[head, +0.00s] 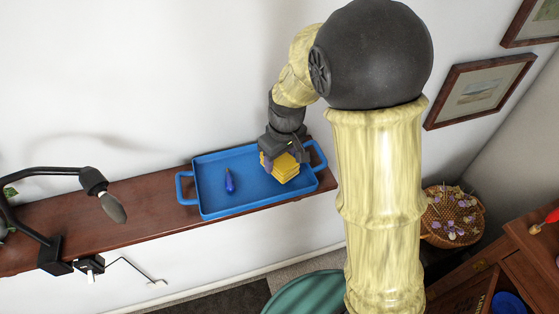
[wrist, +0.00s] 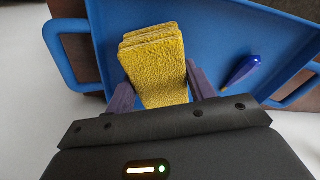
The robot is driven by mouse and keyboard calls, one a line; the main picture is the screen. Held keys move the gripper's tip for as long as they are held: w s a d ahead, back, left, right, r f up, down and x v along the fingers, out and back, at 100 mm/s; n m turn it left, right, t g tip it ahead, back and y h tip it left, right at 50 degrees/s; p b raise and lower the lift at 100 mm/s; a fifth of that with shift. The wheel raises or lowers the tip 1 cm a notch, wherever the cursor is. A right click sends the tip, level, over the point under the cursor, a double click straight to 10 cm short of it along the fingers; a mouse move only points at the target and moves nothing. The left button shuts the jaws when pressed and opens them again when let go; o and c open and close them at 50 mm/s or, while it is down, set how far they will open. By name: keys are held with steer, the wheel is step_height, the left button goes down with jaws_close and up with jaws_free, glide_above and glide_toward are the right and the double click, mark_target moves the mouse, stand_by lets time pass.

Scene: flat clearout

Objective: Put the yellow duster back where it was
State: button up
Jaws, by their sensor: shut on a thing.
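The yellow duster (head: 285,169) is a folded, layered yellow cloth at the right end of the blue tray (head: 209,209). My gripper (head: 270,163) is over that end of the tray and shut on the duster. In the wrist view the duster (wrist: 156,65) sits between the two purple-grey fingers of my gripper (wrist: 160,92), with the tray (wrist: 200,25) behind it. I cannot tell whether the duster touches the tray floor.
A small dark-blue object (head: 229,181) lies in the tray's left half; it also shows in the wrist view (wrist: 241,69). The tray stands on a brown wooden shelf (head: 140,218) against a white wall. A black lamp (head: 95,185) is clamped at the shelf's left.

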mark_target(284, 161)
step_height(284, 161, down, 2)
steer(key=o, duration=0.9)
steer(key=shift+r, duration=0.1)
steer(key=r, duration=0.4)
steer(key=r+b, duration=0.1)
steer(key=r, duration=0.3)
steer(key=s+d+r+b, duration=0.1)
steer(key=r, duration=0.3)
steer(key=shift+s, duration=0.1)
steer(key=shift+f, duration=0.1)
